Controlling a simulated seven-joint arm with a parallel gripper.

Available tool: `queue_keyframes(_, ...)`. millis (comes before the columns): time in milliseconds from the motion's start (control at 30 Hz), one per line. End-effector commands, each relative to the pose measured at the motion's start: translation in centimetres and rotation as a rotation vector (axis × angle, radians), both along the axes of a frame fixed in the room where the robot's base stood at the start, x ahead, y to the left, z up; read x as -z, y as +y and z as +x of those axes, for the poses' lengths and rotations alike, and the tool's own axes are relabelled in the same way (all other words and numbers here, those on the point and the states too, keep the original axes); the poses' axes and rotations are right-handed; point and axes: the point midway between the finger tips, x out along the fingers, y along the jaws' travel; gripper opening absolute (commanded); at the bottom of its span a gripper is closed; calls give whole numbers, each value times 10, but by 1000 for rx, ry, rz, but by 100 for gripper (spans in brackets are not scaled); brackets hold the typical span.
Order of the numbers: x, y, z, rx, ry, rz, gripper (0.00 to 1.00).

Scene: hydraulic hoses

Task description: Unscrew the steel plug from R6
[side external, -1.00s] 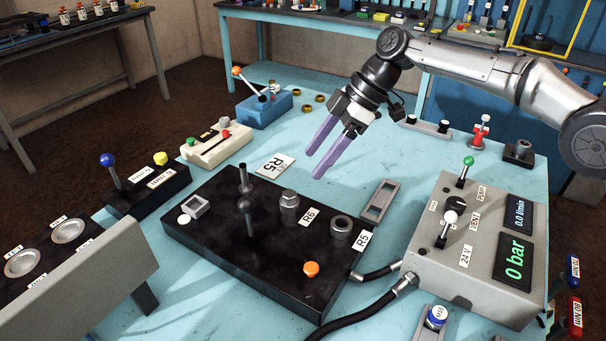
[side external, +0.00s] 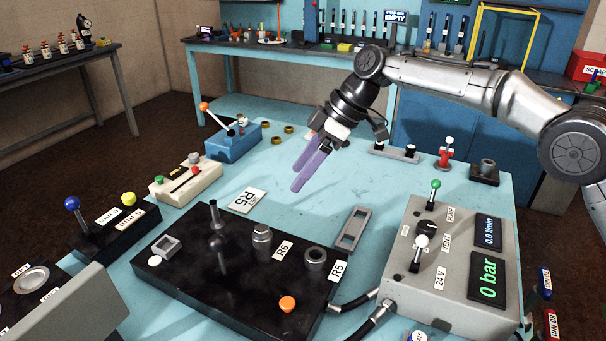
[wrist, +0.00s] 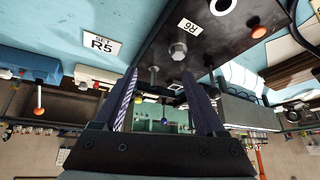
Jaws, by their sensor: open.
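The steel plug (side external: 262,236) is a hex-headed grey fitting standing upright on the black block (side external: 185,277), beside the R6 label (side external: 283,251). In the wrist view the hex head of the plug (wrist: 178,51) shows near the R6 label (wrist: 190,27), beyond the fingertips. My gripper (side external: 302,178) has purple fingers, is open and empty, and hangs above and behind the block, apart from the plug. In the wrist view my gripper (wrist: 160,73) shows a wide gap between its fingers.
The grey control box (side external: 450,265) is at right, reading 0 bar. A slotted grey plate (side external: 352,229) lies behind the block.

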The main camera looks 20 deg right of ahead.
Motion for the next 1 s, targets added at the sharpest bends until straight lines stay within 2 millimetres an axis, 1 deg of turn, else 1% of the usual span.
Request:
queue_keyframes(33,0,2,-5,73,3,-3,73)
queue_keyframes(100,0,3,-12,165,-1,-6,73)
queue_keyframes(200,-2,7,-28,252,-14,-6,73)
queue_keyframes(300,-8,11,-47,263,-31,-9,73)
queue_keyframes(400,-16,17,-59,243,-42,-7,73)
queue_keyframes(467,-18,19,-59,238,-45,-4,73)
queue_keyframes(567,-11,24,-57,236,-43,-5,73)
queue_keyframes(667,1,30,-54,235,-43,-6,73)
queue_keyframes(1000,53,57,-35,234,-41,-7,73)
